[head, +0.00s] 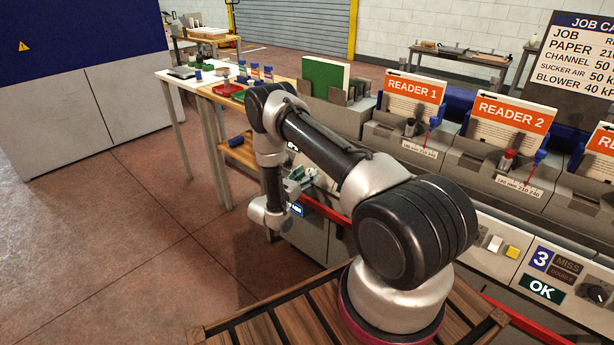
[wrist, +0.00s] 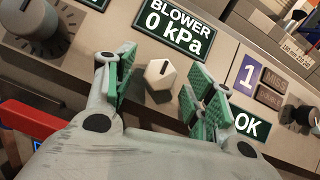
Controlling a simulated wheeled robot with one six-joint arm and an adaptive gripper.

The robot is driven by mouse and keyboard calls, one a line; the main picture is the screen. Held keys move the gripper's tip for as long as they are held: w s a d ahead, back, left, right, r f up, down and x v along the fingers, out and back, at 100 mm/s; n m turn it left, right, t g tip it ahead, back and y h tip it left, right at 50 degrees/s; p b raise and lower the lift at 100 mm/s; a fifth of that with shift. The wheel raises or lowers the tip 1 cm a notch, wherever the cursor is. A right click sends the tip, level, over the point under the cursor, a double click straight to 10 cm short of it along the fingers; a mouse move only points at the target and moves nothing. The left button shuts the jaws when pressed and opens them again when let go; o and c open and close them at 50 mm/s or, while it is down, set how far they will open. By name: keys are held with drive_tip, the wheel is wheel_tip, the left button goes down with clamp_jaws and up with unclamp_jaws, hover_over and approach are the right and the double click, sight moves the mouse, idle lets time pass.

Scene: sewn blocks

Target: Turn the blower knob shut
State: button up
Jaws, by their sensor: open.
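In the wrist view a pale, faceted blower knob (wrist: 158,76) with a dark pointer line sits on the panel, just below the blower display (wrist: 178,22), which reads 0 kPa. My gripper (wrist: 161,68) is open, with green-padded fingers on either side of the knob. The knob appears between the fingers; I cannot tell whether either finger touches it. In the head view my gripper (head: 297,180) is small beside the machine's front, partly behind my arm, and the knob cannot be made out there.
A large grey dial knob (wrist: 35,20) lies left of the blower knob. A red rail (wrist: 28,118) runs below at left. To the right are an OK display (wrist: 250,125) and a small black knob (wrist: 301,116). A job card (head: 580,70) stands behind the readers.

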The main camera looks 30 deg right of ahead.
drive_tip(key=v, duration=1.1)
drive_tip(key=shift+s+a, duration=0.15)
drive_tip(key=shift+a, duration=0.2)
drive_tip(key=s+d+f+m+g, duration=0.25)
drive_tip(key=s+d+g, duration=0.2)
drive_tip(key=s, duration=0.25)
drive_tip(key=s+d+r+m+g+y, duration=0.1)
drive_tip(key=s+r+m+g, duration=0.4)
drive_tip(key=s+r+g, duration=0.15)
drive_tip(key=s+a+r+m+t+y, duration=0.1)
drive_tip(key=s+r+m+y, duration=0.4)
drive_tip(key=r, duration=0.7)
drive_tip(key=s+a+r+m+t+y, duration=0.1)
drive_tip(key=s+r+m+t+y, duration=0.3)
drive_tip(key=s+r, duration=0.5)
drive_tip(key=s+a+r+m+t+y, duration=0.2)
drive_tip(key=s+r+m+y, duration=0.5)
drive_tip(key=r, duration=0.9)
drive_tip(key=shift+s+r+m+t, duration=0.3)
drive_tip(key=shift+r+m+t, duration=0.1)
drive_tip(key=shift+m, duration=0.15)
